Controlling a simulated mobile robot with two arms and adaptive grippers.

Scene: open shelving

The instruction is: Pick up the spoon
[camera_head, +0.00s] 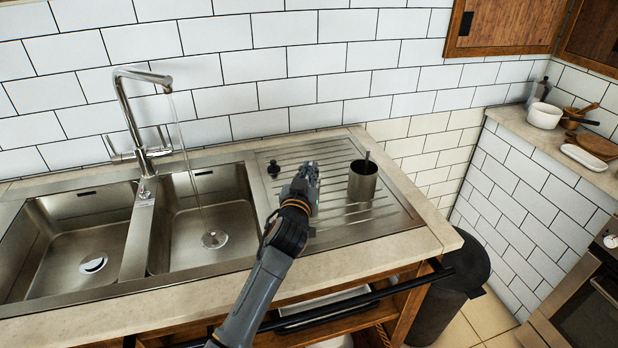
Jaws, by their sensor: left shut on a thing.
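My left gripper (309,176) is over the ribbed drainboard, to the left of a metal cup. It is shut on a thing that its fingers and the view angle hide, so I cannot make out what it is. The metal cup (362,184) stands upright on the drainboard, apart from the gripper. A thin handle (367,158) sticks up out of the cup; I cannot tell whether it belongs to a spoon. No spoon shows clearly. My right gripper is not in view.
Two sink basins (204,212) lie to the left, with water running from the tall faucet (135,110). A black stopper (273,168) sits at the drainboard's back left. A white bowl (544,115) and dishes stand on the right counter. A dark bin (452,290) is below.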

